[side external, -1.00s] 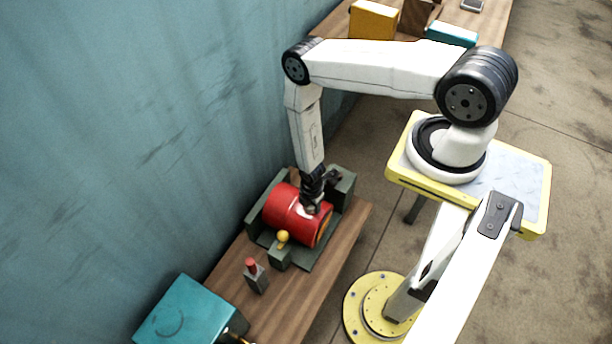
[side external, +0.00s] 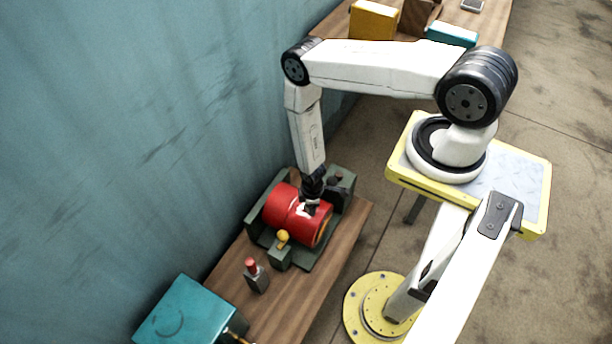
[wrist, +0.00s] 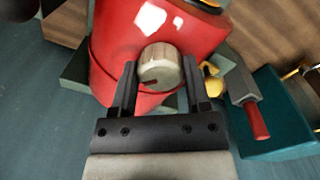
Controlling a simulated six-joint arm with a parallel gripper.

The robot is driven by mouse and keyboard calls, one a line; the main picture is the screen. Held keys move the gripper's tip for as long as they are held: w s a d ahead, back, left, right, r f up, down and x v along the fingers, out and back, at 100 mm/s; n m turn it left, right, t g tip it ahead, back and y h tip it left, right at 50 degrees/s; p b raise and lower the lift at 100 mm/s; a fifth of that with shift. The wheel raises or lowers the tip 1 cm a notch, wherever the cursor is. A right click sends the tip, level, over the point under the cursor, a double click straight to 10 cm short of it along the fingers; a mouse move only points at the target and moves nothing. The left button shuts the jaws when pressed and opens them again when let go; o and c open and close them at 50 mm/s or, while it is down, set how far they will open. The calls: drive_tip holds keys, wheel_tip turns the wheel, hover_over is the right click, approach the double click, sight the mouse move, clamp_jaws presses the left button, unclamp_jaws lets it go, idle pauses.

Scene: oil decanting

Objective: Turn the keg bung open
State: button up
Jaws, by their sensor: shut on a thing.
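The red keg (side external: 282,207) lies on its side in a dark green cradle (side external: 262,227) on the wooden bench. The keg (wrist: 112,25) fills the upper middle of the wrist view. The bung, a round pale metal cap with a dark mark near its lower edge (wrist: 158,66), sits on the keg's side. My gripper (wrist: 160,80) has its two dark fingers on either side of the bung and is shut on it. In the side view my gripper (side external: 309,203) is at the top of the keg and hides the bung.
A yellow knob (side external: 283,236) stands on the cradle's front block. A small grey block with a red handle (side external: 256,276) stands on the bench (side external: 318,290). A teal box (side external: 190,312) is at the near end. The wall is close behind.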

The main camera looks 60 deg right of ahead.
drive_tip(key=m, duration=0.4)
drive_tip(key=shift+s+m, duration=0.1)
drive_tip(key=shift+m, duration=0.3)
drive_tip(key=m, duration=0.4)
drive_tip(key=shift+a, duration=0.15)
drive_tip(key=o, duration=1.3)
drive_tip(key=shift+r, duration=0.1)
drive_tip(key=shift+a+r, duration=0.1)
drive_tip(key=shift+r, duration=3.7)
